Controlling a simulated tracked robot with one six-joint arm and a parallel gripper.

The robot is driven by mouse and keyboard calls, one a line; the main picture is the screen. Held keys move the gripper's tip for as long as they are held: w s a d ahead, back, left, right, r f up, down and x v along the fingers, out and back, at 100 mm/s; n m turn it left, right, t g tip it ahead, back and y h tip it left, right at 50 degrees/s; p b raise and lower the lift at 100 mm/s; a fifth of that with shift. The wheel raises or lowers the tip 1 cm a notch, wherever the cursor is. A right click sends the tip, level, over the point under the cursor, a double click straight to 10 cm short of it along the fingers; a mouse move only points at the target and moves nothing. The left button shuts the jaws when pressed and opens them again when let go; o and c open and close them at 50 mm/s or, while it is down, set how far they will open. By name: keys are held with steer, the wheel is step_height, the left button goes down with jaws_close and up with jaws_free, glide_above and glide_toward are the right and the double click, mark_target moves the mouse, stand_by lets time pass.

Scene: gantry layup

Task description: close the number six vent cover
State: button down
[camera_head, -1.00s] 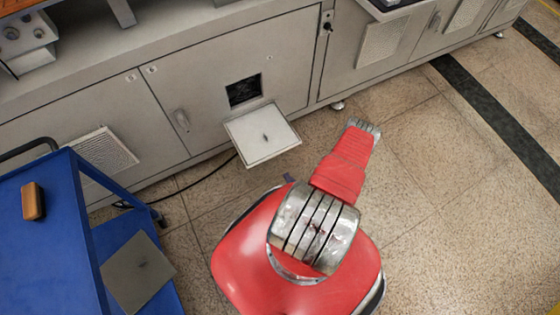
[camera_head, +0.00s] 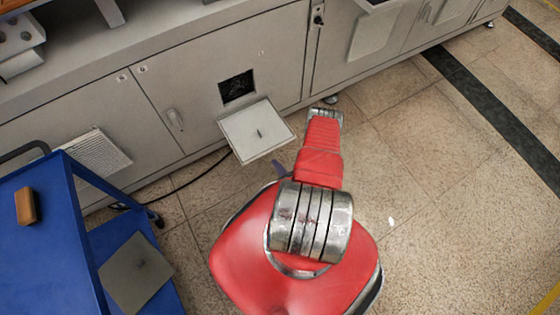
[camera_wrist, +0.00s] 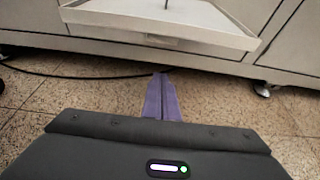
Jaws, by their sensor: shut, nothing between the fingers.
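The vent cover (camera_head: 257,131) is a light grey square flap with a small dark knob. It hangs open, folded outward below a dark square vent opening (camera_head: 238,87) in the grey cabinet front. I cannot read a number on it. In the wrist view the cover (camera_wrist: 165,24) crosses the top of the picture, its near edge facing me. My gripper (camera_wrist: 160,78) is shut and empty, its purple fingers together, pointing at the cabinet below and in front of the cover, apart from it. In the head view only a bit of the fingers shows beside my red arm.
A blue cart (camera_head: 52,235) with a brown block (camera_head: 29,206) on top and a grey plate (camera_head: 136,272) on its lower shelf stands at left. A black cable (camera_head: 190,180) lies on the floor. Open floor (camera_head: 450,200) lies at right.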

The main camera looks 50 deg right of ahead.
steer(key=shift+w+d+r, duration=0.2)
steer(key=shift+w+r, duration=0.5)
steer(key=shift+r, duration=0.05)
steer(key=shift+w+d+r, duration=0.2)
steer(key=shift+w+r, duration=0.45)
steer(key=shift+r, duration=0.1)
